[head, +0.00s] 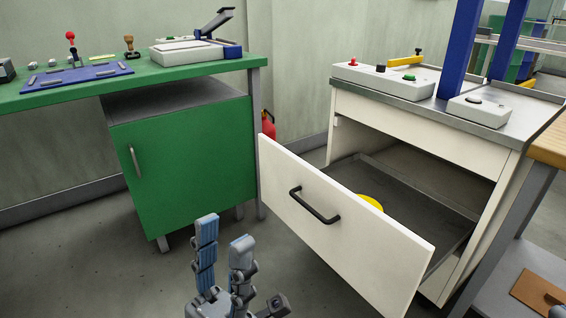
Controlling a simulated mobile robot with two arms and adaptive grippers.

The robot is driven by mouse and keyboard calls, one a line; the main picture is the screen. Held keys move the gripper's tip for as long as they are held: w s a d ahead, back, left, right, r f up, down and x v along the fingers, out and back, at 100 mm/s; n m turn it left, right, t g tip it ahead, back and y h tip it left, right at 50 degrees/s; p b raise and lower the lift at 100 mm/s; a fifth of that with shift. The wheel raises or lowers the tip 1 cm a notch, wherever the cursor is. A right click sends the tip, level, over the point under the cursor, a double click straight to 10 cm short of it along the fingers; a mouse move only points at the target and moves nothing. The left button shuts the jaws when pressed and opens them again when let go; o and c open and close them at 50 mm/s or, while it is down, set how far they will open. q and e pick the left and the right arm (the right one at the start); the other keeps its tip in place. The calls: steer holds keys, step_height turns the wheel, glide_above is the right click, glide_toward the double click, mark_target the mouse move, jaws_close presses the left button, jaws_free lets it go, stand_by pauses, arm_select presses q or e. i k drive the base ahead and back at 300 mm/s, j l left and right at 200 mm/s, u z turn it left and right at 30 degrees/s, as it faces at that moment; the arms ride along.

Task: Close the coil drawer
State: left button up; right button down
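The coil drawer (358,235) is a white-fronted drawer pulled well out of the white cabinet (432,136) at the right. Its black bar handle (313,206) is on the front panel. A yellow round thing (370,202), partly hidden by the front panel, lies inside the dark grey drawer tray. My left gripper (223,232) is at the bottom centre, left of and in front of the drawer front, apart from it. Its two blue-padded fingers point up with a gap between them, and nothing is held. My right gripper is not clearly in view.
A green bench with a green cupboard (185,160) stands at the left. A blue mat (76,75), stamps and a grey device lie on it. A red extinguisher (268,125) stands behind the drawer. A wood-topped table (548,142) is at the right edge. The floor in front of the cupboard is clear.

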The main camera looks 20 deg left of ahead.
mark_target(384, 257)
steer(key=i+j, duration=0.25)
steer(key=j, duration=0.15)
steer(key=i+j, duration=0.2)
steer(key=j, duration=0.2)
steer(key=i+j, duration=0.25)
steer(key=j, duration=0.15)
